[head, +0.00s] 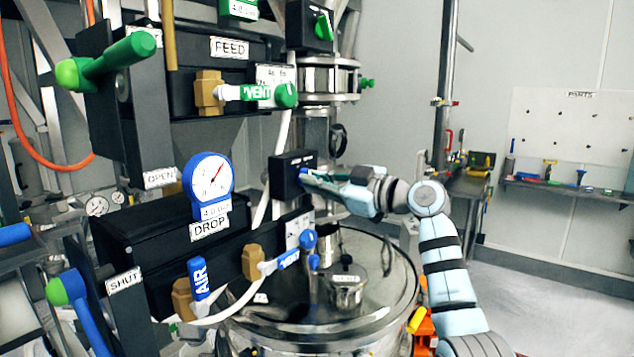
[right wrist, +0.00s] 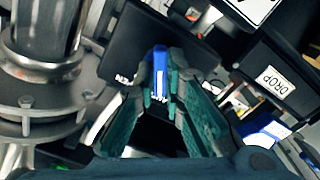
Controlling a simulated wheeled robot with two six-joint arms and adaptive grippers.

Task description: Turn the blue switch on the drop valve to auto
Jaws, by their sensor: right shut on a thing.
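The drop valve's black switch box (head: 283,177) stands in the middle of the head view, to the right of the blue gauge and above the round metal lid. My right gripper (head: 310,177) reaches it from the right, with its fingertips at the box face. In the right wrist view the blue switch (right wrist: 160,65) sits between the two teal fingers, and my right gripper (right wrist: 161,98) is shut on it. The switch is mostly hidden by the fingers in the head view. The position it points to cannot be read. My left gripper is not in view.
The DROP sign (head: 209,229) and blue gauge (head: 208,181) are left of the box. Blue valve handles (head: 289,259) sit below it. A green switch (head: 323,27) is above. The round metal lid (head: 385,270) lies under my right arm. Open floor is at right.

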